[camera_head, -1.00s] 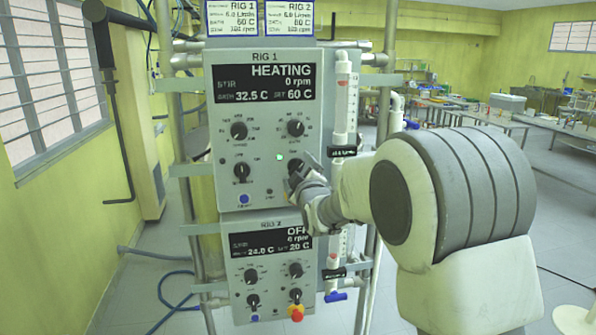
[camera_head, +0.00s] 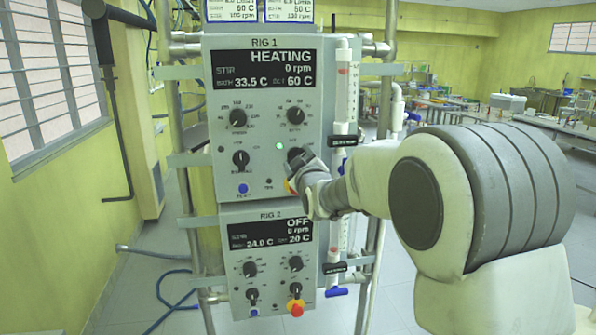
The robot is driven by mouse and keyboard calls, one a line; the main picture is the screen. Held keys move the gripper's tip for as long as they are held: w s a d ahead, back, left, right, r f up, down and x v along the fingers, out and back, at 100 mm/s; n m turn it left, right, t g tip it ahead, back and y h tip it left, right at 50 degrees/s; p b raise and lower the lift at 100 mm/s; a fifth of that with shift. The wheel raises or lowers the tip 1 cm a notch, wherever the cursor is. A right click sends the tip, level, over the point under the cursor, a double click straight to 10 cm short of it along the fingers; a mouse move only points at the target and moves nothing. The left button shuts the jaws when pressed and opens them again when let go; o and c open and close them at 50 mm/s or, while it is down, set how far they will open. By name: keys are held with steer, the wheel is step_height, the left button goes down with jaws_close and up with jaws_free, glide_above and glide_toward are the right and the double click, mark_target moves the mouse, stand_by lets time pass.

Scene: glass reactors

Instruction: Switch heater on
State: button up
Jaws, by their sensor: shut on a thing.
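The Rig 1 control panel (camera_head: 263,197) is a grey box. Its display (camera_head: 264,67) reads HEATING, 0 rpm, bath 33.5 C and a second value of 60 C. A green light (camera_head: 279,146) is lit beside the lower right black knob (camera_head: 296,155). My gripper (camera_head: 300,163) is at this knob, shut on it; the fingertips are small in the view and partly hidden by my wrist. A yellow and red button (camera_head: 290,186) just below is mostly covered by my gripper.
The Rig 2 panel (camera_head: 271,216) hangs below and reads OFF, with a red and yellow button (camera_head: 295,308) under it. Glass tubing and metal poles (camera_head: 385,100) stand right of the panels. Benches (camera_head: 480,120) are far behind on the right.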

steer(key=shift+f+m+b, duration=0.2)
steer(key=shift+m+b, duration=0.5)
steer(key=shift+b, duration=0.15)
steer(key=shift+r+m+b, duration=0.15)
steer(key=shift+m+b, duration=0.3)
steer(key=shift+m, duration=0.05)
steer(key=o, duration=1.4)
steer(key=shift+c, duration=0.2)
steer(key=b+v, duration=0.3)
steer(key=v, duration=1.4)
steer(key=shift+s, duration=0.25)
steer(key=shift+d+r, duration=0.1)
steer(key=shift+r, duration=0.05)
